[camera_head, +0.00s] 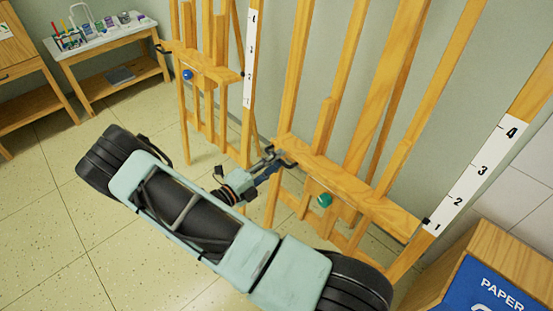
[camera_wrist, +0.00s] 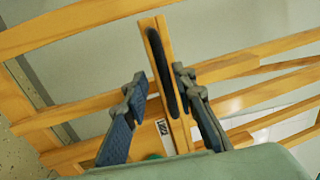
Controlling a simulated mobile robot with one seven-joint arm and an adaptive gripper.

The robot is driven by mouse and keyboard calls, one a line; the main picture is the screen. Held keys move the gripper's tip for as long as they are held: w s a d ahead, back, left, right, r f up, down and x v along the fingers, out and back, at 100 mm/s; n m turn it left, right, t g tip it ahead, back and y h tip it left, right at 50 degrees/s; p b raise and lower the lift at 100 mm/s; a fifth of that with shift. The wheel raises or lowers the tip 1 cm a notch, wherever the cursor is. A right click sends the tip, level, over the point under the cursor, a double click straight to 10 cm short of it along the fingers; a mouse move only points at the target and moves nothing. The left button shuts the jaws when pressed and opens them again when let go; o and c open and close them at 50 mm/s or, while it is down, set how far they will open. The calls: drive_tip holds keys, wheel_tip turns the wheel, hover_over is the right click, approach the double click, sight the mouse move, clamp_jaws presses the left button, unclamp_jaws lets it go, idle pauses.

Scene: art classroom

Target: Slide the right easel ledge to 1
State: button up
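The right easel's wooden ledge (camera_head: 345,178) runs across its uprights. A black pointer (camera_head: 426,222) at its right end lies beside the 1 on the white scale (camera_head: 466,178), which reads 1 to 4 upward. A green knob (camera_head: 324,200) sits below the ledge. My gripper (camera_head: 274,158) is at the ledge's left end, by a dark handle there. In the wrist view, the black handle (camera_wrist: 162,70) lies between the two fingers of my gripper (camera_wrist: 160,85), with gaps on both sides. The fingers are open. Any contact farther down is hidden.
Another easel (camera_head: 205,75) with a blue knob (camera_head: 187,75) stands at the left. A table with art supplies (camera_head: 105,40) is at the back left. A wooden box with a blue paper label (camera_head: 490,285) stands at the lower right. The tiled floor at left is clear.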

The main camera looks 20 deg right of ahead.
drive_tip(key=shift+a+r, duration=0.1)
drive_tip(key=v, duration=1.1)
drive_tip(key=shift+s+a, duration=0.15)
drive_tip(key=shift+a, duration=0.25)
